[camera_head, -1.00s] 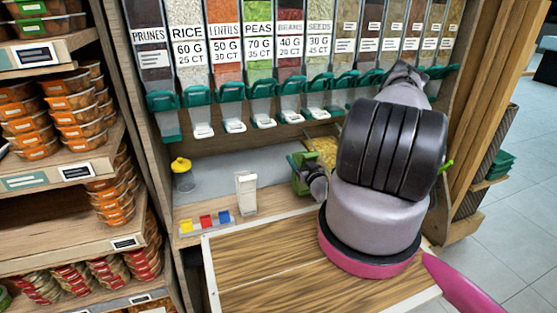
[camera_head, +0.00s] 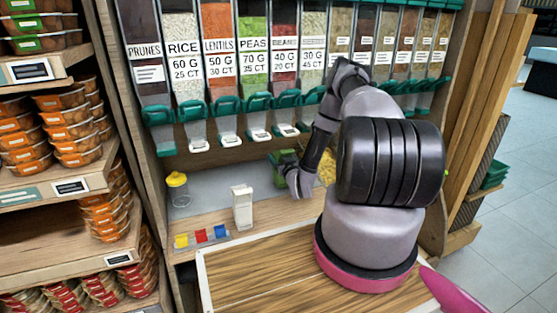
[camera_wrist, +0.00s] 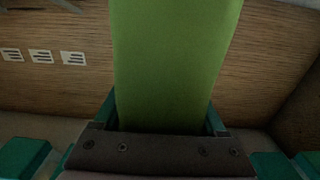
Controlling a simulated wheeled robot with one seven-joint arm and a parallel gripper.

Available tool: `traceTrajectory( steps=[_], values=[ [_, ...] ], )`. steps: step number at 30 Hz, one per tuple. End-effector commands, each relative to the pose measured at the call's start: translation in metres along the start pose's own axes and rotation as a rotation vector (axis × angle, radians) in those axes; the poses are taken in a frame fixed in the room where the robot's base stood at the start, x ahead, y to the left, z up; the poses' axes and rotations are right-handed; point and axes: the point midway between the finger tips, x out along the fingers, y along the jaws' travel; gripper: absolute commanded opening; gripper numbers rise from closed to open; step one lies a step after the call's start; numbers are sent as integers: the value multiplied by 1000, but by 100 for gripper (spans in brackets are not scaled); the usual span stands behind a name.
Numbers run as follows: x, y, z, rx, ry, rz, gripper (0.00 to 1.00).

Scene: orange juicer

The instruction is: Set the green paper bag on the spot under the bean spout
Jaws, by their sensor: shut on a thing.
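The green paper bag (camera_head: 277,169) is at the back of the counter, below the dispensers in the head view. It fills the middle of the wrist view (camera_wrist: 175,60). My gripper (camera_head: 284,173) is shut on it, with a finger on either side. The bean spout (camera_head: 287,128), under the BEANS label, is above the bag and slightly right of it in the picture. I cannot tell whether the bag touches the grey counter surface (camera_head: 215,188). The spot under the spout is hidden by the bag and my arm.
A white box (camera_head: 242,207) and a yellow-topped jar (camera_head: 177,188) stand left of the bag. A small tray with coloured blocks (camera_head: 202,236) lies at the front left. Other spouts hang in a row above.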

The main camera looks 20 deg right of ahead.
Motion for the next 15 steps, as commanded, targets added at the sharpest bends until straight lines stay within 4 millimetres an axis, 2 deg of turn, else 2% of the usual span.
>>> traceTrajectory(
  steps=[3, 14, 15],
  values=[
    [1, -1, 9, 0, 2, -1, 0],
    [0, 0, 12, 0, 2, -1, 0],
    [0, 0, 12, 0, 3, -1, 85]
  ],
)
